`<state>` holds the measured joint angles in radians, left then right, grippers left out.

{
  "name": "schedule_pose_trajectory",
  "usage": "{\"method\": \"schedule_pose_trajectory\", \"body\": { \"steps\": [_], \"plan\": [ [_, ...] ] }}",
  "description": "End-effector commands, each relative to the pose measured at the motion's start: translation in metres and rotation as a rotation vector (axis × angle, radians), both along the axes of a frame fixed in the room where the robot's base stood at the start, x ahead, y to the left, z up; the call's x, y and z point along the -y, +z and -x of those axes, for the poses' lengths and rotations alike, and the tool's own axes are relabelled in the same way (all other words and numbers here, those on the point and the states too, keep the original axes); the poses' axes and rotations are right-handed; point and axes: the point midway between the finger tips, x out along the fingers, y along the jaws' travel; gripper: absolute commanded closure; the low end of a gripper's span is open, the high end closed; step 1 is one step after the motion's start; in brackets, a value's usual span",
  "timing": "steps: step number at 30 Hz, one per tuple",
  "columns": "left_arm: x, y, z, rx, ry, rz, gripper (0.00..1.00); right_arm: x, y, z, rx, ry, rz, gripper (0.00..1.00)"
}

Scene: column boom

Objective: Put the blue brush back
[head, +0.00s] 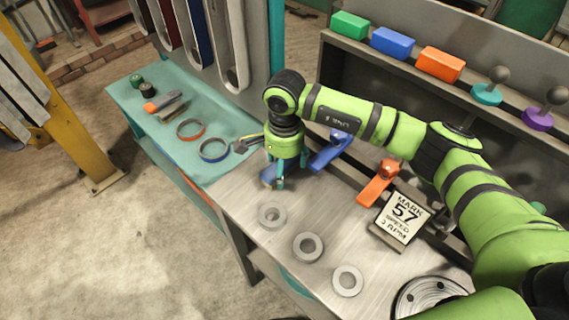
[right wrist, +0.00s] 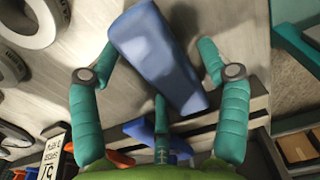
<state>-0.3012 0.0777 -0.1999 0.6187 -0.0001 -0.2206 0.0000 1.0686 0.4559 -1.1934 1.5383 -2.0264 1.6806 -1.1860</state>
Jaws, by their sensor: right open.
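A blue block-like object (right wrist: 160,55), which may be the blue brush, lies on the bench between the spread fingers of my right gripper (right wrist: 158,80). In the head view only its edge (head: 268,175) shows beside the fingers. My right gripper (head: 279,176) points down and is open around it; I cannot tell whether any finger touches it. A second blue piece (head: 328,152), with a rounded knob, lies just right of the gripper at the back of the bench, near a similar orange piece (head: 376,188). My left gripper is not in view.
Three grey rings (head: 309,246) lie along the front of the bench. A sign (head: 402,219) stands at the right. The teal mat (head: 205,177) at the left holds two coloured rings and small tools. A back shelf (head: 350,52) carries coloured blocks and knobs.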

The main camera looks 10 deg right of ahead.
Motion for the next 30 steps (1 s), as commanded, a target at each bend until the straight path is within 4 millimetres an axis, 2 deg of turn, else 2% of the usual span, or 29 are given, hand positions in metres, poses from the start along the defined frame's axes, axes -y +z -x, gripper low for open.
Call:
{"method": "schedule_pose_trajectory", "body": {
  "steps": [2,5,15,18,24,30],
  "plan": [
    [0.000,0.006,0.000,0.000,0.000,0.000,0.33,0.000,0.005,0.000,0.000,0.000,0.000,0.24],
    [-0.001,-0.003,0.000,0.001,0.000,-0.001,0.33,0.000,0.015,-0.001,0.005,0.001,-0.001,0.24],
    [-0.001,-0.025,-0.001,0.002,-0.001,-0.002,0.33,0.000,0.087,-0.001,0.007,0.000,-0.001,0.24],
    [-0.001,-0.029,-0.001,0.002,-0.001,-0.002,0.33,0.000,0.103,0.000,0.004,0.000,-0.001,0.24],
    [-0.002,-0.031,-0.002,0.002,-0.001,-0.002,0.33,0.000,0.121,0.000,0.001,0.000,0.000,0.24],
    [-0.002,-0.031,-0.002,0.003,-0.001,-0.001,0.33,0.000,0.123,0.000,-0.001,0.000,0.001,0.24]
  ]
}}
